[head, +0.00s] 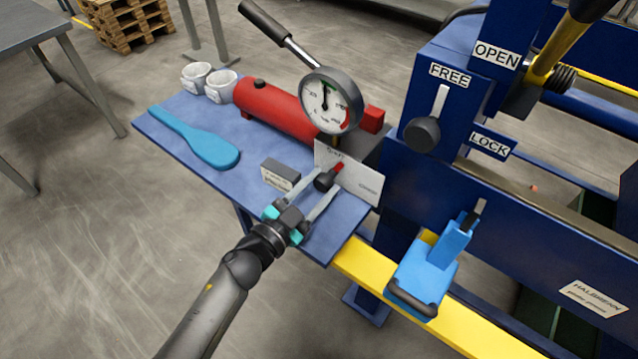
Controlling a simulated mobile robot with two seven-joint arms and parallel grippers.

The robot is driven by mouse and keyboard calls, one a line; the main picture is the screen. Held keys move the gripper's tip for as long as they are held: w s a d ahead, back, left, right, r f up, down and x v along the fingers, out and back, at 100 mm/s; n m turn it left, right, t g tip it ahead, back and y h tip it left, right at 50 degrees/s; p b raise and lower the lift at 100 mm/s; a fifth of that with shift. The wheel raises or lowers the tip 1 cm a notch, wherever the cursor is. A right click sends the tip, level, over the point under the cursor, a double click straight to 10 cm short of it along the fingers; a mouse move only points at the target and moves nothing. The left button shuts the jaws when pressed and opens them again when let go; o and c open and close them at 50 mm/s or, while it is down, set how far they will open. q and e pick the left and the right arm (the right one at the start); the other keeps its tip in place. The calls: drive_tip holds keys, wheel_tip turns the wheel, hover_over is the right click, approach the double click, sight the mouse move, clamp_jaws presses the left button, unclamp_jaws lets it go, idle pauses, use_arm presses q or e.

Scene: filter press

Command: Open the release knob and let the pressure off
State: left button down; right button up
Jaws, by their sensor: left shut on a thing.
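The release knob (325,181) is small and black with a red pointer. It sits in front of a white label plate (357,186) at the right end of the red hand pump (275,109). My left gripper (322,185) comes from the lower left, and its two fingers are shut on the knob, one on each side. The red pointer points up and to the right. The round pressure gauge (331,103) stands above the pump, its needle pointing nearly straight up. The lettering on the plate is too small to read surely. My right gripper is out of view.
The pump lever (268,22) rises behind. To the right are the FREE/LOCK knob (422,134) and a light-blue clamp (425,268).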

use_arm(q)
drive_tip(key=shift+m, duration=0.8)
drive_tip(key=c, duration=0.7)
unclamp_jaws()
drive_tip(key=shift+s, duration=0.15)
drive_tip(key=p+v, duration=0.1)
drive_tip(key=v, duration=1.4)
drive_tip(key=shift+a, duration=0.1)
